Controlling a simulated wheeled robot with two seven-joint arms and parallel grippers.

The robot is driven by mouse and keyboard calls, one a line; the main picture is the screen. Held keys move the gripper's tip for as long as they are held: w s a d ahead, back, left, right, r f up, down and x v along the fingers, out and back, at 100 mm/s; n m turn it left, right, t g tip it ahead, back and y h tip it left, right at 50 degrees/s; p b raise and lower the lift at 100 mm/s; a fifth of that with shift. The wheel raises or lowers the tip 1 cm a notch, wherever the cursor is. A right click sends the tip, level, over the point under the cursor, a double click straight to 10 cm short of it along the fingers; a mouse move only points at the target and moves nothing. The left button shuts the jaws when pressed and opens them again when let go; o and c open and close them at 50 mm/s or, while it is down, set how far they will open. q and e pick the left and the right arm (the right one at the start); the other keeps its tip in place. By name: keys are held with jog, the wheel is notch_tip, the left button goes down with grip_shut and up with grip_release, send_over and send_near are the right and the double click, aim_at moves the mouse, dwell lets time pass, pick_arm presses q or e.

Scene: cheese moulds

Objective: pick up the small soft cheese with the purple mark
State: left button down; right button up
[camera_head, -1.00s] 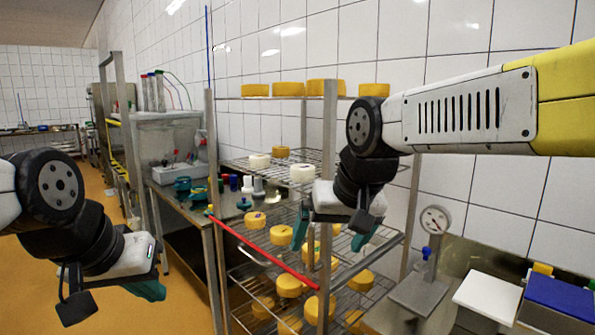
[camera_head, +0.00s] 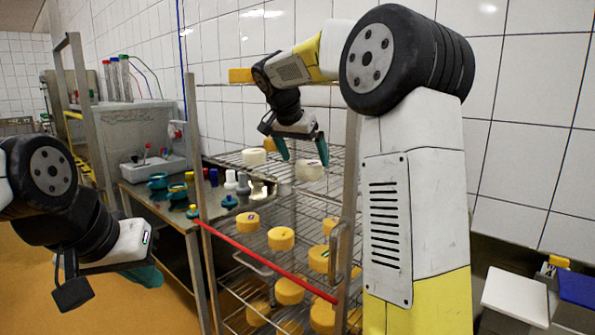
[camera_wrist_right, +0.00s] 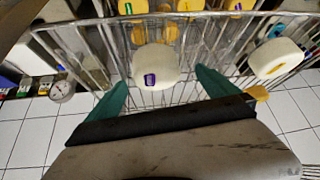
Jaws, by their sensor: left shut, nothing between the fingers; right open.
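The small white soft cheese with the purple mark (camera_wrist_right: 156,66) lies between and ahead of the fingers in the right wrist view; in the head view it is the right white cheese (camera_head: 310,172) on the upper wire shelf. My right gripper (camera_head: 302,153) is open and empty, pointing down just above this cheese. Its teal fingers show apart in the right wrist view (camera_wrist_right: 162,88). Another white cheese (camera_wrist_right: 274,57) with a yellow mark sits to the right there; it is left of the purple-marked one in the head view (camera_head: 253,156). My left gripper (camera_head: 146,276) is shut and empty at lower left.
The wire rack has metal posts (camera_head: 349,190) and a red bar (camera_head: 265,262) along its front. Yellow cheeses (camera_head: 281,238) stand on the lower shelves. A bench at left holds coloured stamps (camera_head: 231,180). My right arm hides part of the rack's right side.

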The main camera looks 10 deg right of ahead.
aim_at(308, 163)
jog(key=x, duration=0.4)
jog(key=shift+d+f, duration=0.25)
jog(key=shift+f, duration=0.05)
jog(key=c, duration=1)
jog(key=shift+c, duration=0.5)
jog(key=shift+r, duration=0.15)
